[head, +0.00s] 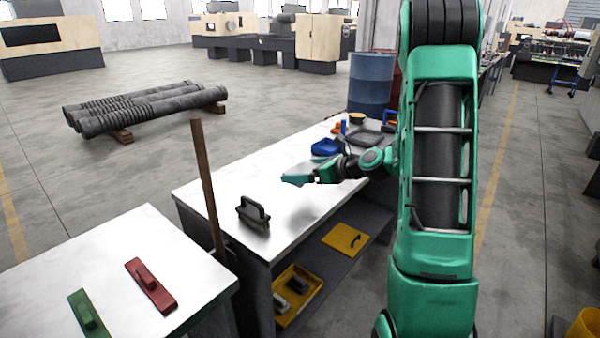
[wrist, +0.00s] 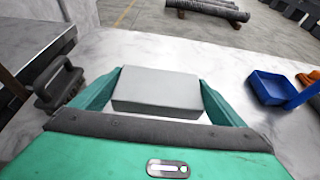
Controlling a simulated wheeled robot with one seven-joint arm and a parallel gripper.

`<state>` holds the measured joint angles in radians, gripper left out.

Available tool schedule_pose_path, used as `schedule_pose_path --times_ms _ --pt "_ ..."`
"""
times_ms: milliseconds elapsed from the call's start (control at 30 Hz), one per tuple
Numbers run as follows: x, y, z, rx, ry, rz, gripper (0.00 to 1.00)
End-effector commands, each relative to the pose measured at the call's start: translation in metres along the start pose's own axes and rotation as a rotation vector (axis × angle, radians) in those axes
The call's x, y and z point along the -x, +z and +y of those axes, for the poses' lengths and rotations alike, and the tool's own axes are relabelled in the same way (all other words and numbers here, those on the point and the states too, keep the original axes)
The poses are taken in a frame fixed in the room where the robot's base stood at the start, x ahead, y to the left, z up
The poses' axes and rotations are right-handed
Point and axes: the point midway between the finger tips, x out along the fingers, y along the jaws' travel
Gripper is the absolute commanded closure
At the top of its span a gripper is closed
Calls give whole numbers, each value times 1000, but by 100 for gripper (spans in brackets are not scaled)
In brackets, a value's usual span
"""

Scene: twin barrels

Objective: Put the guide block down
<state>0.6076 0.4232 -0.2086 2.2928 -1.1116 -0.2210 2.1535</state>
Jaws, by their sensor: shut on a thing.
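My gripper (head: 297,179) is shut on the guide block, a plain light-grey block (wrist: 156,90) that shows between the two green fingers in the wrist view. My gripper is over the middle of the white-topped workbench (head: 222,183). A soft shadow lies on the top below and in front of it, so the block appears held above the surface. The exact height is hard to tell.
A dark handled brush (head: 252,214) stands near the bench's front left corner. A blue bin (head: 326,147) and small items are behind my gripper. A wooden pole (head: 208,185) rises at the bench's left edge. The bench top between brush and gripper is clear.

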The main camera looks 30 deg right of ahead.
Motion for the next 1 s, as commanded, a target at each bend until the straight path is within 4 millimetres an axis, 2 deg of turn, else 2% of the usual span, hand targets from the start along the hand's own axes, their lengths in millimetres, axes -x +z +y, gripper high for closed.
schedule_pose_path --times_ms 200,400,733,1000 --pt "-23 -7 -26 2 0 -7 69" --pt "-39 -13 -42 3 1 -8 69" --pt "-47 -20 -48 1 0 -9 69" --pt "-58 -46 -49 0 0 -8 69"
